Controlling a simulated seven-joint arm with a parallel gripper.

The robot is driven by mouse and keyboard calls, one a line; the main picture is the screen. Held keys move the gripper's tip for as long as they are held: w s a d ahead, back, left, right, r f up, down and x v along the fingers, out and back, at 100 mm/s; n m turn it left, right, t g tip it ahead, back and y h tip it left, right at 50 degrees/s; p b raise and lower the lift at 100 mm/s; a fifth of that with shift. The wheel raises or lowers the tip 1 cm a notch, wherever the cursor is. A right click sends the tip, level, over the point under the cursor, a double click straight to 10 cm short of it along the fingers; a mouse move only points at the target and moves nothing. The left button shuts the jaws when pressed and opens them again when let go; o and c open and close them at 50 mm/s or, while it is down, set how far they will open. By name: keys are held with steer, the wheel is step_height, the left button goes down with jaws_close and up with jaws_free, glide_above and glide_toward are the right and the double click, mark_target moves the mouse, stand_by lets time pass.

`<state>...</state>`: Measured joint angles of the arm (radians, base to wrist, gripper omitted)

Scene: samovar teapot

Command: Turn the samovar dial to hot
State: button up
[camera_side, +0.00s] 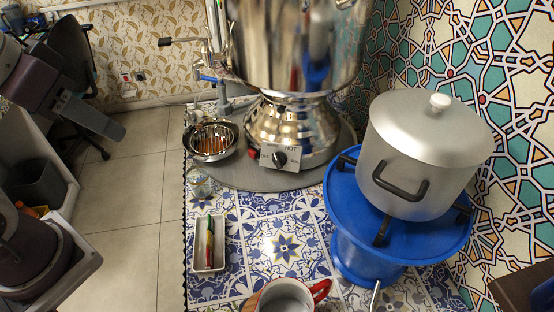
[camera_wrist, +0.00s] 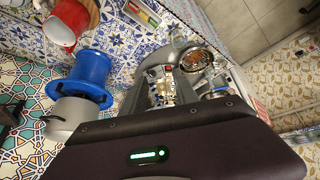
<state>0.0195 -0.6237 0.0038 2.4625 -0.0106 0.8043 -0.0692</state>
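The steel samovar (camera_side: 286,120) stands on a round grey board at the back of the table. Its black dial (camera_side: 280,159) sits on a white plate at the front of the base, with "HOT" printed at the plate's upper right. The pointer's exact setting is too small to tell. In the wrist view the samovar's base is partly hidden between my fingers. My gripper (camera_side: 118,132) is at the left in the side view, over the floor and well apart from the dial. In the wrist view my gripper (camera_wrist: 187,80) looks open and empty, its fingers spread.
A silver pot (camera_side: 430,150) stands on a blue stand (camera_side: 345,215) right of the samovar. A steel bowl (camera_side: 212,140) is left of the dial. A white tray (camera_side: 210,258) with pens and a red-handled mug (camera_side: 285,298) are nearer. Patterned table between them is clear.

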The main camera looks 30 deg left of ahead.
steer(key=w+d+f+n, duration=0.2)
steer(key=w+f+n, duration=0.1)
steer(key=w, duration=0.9)
steer(key=n, duration=0.3)
glide_toward(276, 159)
steer(key=w+f, duration=0.1)
steer(key=f, duration=0.2)
steer(key=w+f+n, duration=0.1)
steer(key=w+f, duration=0.1)
steer(key=w+f+n, duration=0.1)
steer(key=w+f, duration=0.1)
steer(key=f, duration=0.1)
steer(key=shift+d+f+t, duration=0.1)
steer(key=shift+f+t, duration=0.2)
steer(key=shift+f, duration=0.05)
jaws_close()
